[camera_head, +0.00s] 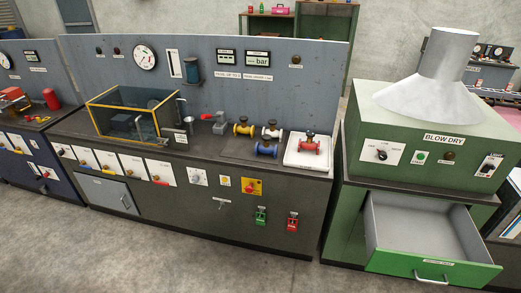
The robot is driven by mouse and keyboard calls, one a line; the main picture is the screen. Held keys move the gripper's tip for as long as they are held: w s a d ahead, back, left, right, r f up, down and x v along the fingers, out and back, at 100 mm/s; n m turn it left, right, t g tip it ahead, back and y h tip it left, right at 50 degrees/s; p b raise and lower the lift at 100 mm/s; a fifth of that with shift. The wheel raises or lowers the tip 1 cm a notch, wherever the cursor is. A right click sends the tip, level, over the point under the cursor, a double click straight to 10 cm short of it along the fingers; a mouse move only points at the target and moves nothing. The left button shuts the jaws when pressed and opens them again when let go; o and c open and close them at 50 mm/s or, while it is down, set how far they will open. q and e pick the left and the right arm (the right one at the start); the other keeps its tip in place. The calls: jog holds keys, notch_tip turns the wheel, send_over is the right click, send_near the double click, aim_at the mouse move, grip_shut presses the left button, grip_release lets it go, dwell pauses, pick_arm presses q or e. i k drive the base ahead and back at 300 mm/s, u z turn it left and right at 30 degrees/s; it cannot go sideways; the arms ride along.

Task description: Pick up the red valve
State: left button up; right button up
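The red valve (310,144) sits on a white tray (294,159) at the right end of the grey workbench. It has a dark handwheel on top and appears upright. To its left stand a yellow valve (242,129), a white valve (271,131) and a blue valve (265,150) on a dark mat. Neither of my grippers shows in the head view.
The bench (180,165) has a glass case with a yellow frame (130,115) and a grey vise (219,123). To the right, a green blow-dry machine (430,125) stands above an open drawer (425,230). The floor in front is clear.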

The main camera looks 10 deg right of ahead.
aim_at(308, 145)
jog(key=u, duration=0.85)
jog(key=i, duration=1.9)
jog(key=z, duration=0.55)
jog(key=i, duration=0.7)
jog(key=z, duration=0.8)
